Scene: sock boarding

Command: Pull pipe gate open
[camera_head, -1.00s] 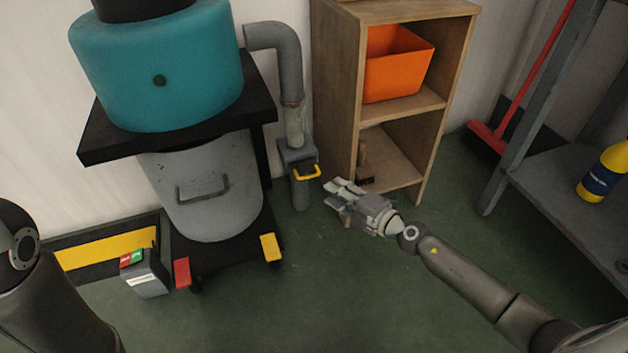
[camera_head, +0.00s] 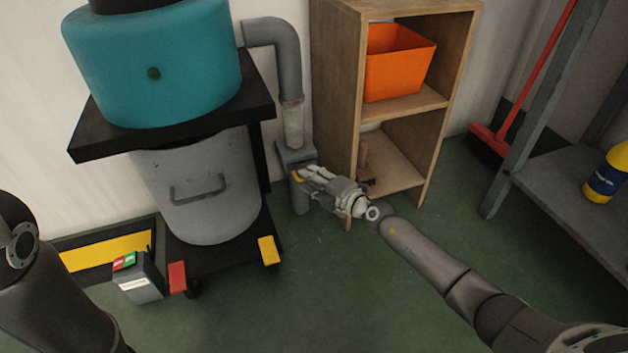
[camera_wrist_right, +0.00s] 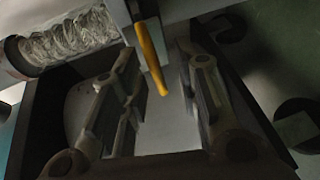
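The pipe gate is a grey box (camera_head: 296,153) on the vertical pipe beside the shelf, with a yellow handle (camera_head: 298,175) on its front. My right gripper (camera_head: 308,173) is at the handle and partly covers it. In the right wrist view, the yellow handle (camera_wrist_right: 150,58) reaches down between the two fingers of my right gripper (camera_wrist_right: 160,95). The fingers are apart, with a gap showing on each side of the handle. My left arm shows at the lower left of the head view, but its gripper is out of the picture.
A grey drum with a teal top (camera_head: 155,70) stands left of the pipe on a black cart. A wooden shelf (camera_head: 338,110) with an orange bin (camera_head: 397,65) stands close on the right. A switch box (camera_head: 140,280) is on the green floor, which is clear in front.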

